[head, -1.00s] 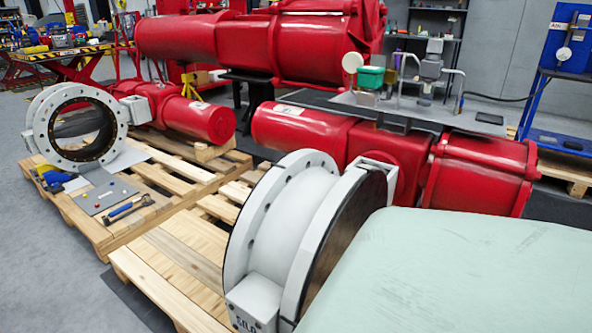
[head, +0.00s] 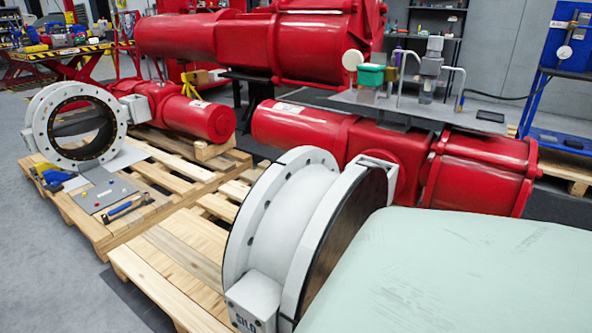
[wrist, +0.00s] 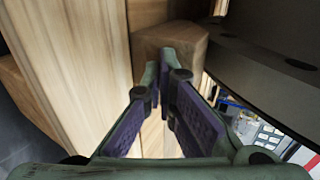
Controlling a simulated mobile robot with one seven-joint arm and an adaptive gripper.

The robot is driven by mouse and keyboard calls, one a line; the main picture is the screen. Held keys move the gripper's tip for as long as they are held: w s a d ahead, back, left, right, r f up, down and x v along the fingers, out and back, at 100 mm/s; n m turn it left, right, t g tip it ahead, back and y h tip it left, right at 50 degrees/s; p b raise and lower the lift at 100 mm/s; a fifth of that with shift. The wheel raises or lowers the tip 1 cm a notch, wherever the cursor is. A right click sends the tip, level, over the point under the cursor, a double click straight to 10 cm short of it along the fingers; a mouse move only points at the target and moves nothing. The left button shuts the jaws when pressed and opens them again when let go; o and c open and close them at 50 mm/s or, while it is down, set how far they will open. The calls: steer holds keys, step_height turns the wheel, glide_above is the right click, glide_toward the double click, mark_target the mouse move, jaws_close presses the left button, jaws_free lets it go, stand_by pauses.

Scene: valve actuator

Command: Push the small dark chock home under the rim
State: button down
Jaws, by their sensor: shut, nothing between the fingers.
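In the wrist view my gripper (wrist: 163,78) is shut and empty, its purple-padded fingers pointing away from the camera. A brown wooden block (wrist: 174,37), which looks like the chock, lies just beyond the fingertips. The tips are at or close to its near face; I cannot tell whether they touch. The dark underside of a round rim (wrist: 262,50) with bolt holes curves over the right of the block. How far the block sits under it is hidden. Neither the gripper nor the block can be made out in the head view.
In the wrist view a pale timber (wrist: 75,65) runs along the left, and blue tools (wrist: 235,108) lie at lower right. The head view shows a white flanged valve (head: 290,215) on a pallet, another ring valve (head: 75,125) at left, and red actuators (head: 300,130) behind.

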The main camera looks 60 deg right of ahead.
steer(key=shift+d, duration=0.1)
stand_by(0.3)
steer(key=shift+s+d+b, duration=0.15)
steer(key=shift+d+b, duration=0.55)
steer(key=shift+d, duration=0.65)
steer(key=shift+d, duration=0.1)
steer(key=w+a+p, duration=0.1)
steer(key=a+p, duration=0.1)
steer(key=a, duration=0.8)
stand_by(0.6)
steer(key=shift+w, duration=0.1)
stand_by(0.4)
